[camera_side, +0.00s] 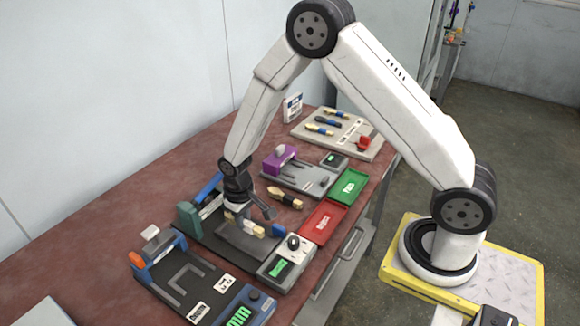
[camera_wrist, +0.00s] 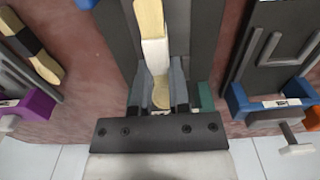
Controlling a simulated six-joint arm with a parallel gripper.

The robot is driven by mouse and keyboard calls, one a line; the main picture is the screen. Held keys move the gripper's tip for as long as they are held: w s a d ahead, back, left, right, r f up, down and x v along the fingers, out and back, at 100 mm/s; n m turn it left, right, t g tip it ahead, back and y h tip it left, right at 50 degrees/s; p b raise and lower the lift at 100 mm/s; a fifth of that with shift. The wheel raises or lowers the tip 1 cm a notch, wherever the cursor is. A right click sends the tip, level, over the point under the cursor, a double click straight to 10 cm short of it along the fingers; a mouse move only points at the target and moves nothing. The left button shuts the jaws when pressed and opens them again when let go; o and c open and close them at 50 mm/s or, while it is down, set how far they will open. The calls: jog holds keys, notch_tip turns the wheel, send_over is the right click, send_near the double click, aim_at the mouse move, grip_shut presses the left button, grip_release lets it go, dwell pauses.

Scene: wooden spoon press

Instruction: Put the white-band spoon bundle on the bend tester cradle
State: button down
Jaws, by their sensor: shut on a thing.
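The white-band spoon bundle, pale wood with a white wrap, shows in the side view (camera_side: 250,226) and the wrist view (camera_wrist: 154,55). My gripper (camera_side: 243,211) is shut on it; in the wrist view the fingers (camera_wrist: 158,102) are at either side of its near end. The bundle is over the dark plate of the middle device (camera_side: 205,242), which has a teal block and a green display box. I cannot tell whether the bundle touches the plate. No readable label shows which device is the bend tester; its cradle cannot be made out under my gripper.
A black-band spoon bundle (camera_side: 285,197) lies behind the middle device. A blue-ended device (camera_side: 180,280) with an "mm" display stands at front left, a purple-topped device (camera_side: 280,160) at the back. Red (camera_side: 322,221) and green (camera_side: 349,187) trays line the right edge. A rack (camera_side: 350,150) holds more bundles.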

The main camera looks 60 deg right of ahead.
jog(key=shift+w+f, duration=0.25)
jog(key=shift+f, duration=1.6)
jog(key=shift+f, duration=0.1)
jog(key=c, duration=0.6)
grip_release()
jog(key=shift+r, duration=6.15)
